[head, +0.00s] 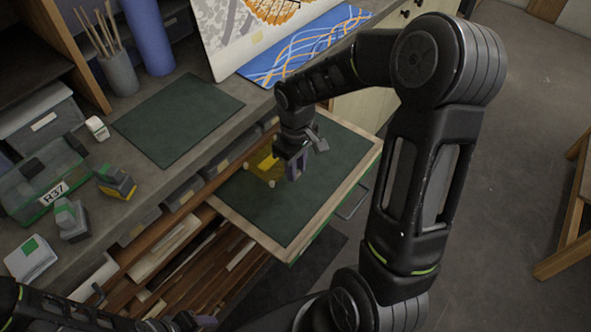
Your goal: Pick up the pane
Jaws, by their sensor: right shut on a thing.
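The pane (264,165) is a small yellow, see-through piece over the green lining of an open drawer (235,205). Small pale dots show at its edge. My right gripper (295,168) points down at the pane's right side and is shut on it, hiding that edge. I cannot tell whether the pane is lifted or touches the lining. My left arm comes in along the bottom left edge. Its gripper (192,321) is small and cut off at the bottom, so its jaws cannot be read.
A green mat (178,119) lies bare on the grey bench. Grey and yellow blocks (116,182) and a green tray labelled R37 (42,182) stand at left. A brush cup (118,74) stands behind. A blue patterned sheet (303,45) and an open shelf of strips (185,255) flank the drawer.

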